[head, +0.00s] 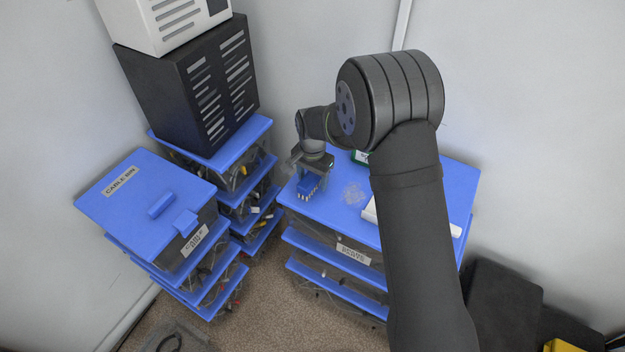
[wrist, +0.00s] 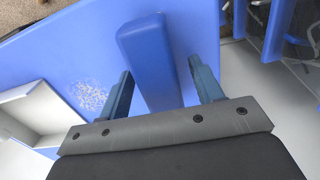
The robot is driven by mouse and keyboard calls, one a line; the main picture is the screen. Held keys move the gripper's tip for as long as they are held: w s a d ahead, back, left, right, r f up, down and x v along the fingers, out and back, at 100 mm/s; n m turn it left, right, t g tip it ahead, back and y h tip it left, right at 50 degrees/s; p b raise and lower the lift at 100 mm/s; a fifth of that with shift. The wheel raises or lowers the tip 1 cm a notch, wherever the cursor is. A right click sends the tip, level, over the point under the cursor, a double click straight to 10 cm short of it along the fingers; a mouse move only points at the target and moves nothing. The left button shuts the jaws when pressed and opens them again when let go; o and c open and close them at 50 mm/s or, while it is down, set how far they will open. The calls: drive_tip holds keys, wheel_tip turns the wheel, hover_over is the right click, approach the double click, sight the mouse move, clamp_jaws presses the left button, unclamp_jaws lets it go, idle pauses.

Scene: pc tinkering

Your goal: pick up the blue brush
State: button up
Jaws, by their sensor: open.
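The blue brush (head: 308,187) is at the left part of the blue bin lid, under my gripper (head: 311,168) in the head view. In the wrist view the brush (wrist: 150,45) shows as a long blue block, running between the two fingers of my gripper (wrist: 161,66). The fingers are open, one on each side of the brush, with a visible gap on both sides. The near end of the brush is hidden behind the gripper body.
A pale speckled patch (head: 354,194) lies on the lid to the right of the brush. A white tray-like object (wrist: 42,105) is farther over. A stack of blue-lidded bins (head: 120,205) and a black case (head: 190,85) stand to the left.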

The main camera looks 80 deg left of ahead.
drive_tip(key=shift+c, duration=0.4)
drive_tip(key=c, duration=1)
drive_tip(key=shift+r, duration=0.1)
drive_tip(key=shift+r, duration=0.5)
drive_tip(key=r, duration=0.2)
drive_tip(key=w+r, duration=0.1)
drive_tip(key=shift+d+r, duration=0.25)
drive_tip(key=shift+r, duration=0.15)
drive_tip(key=w+d+r, duration=0.5)
drive_tip(key=w+r, duration=0.1)
drive_tip(key=w, duration=0.3)
drive_tip(key=shift+d, duration=0.35)
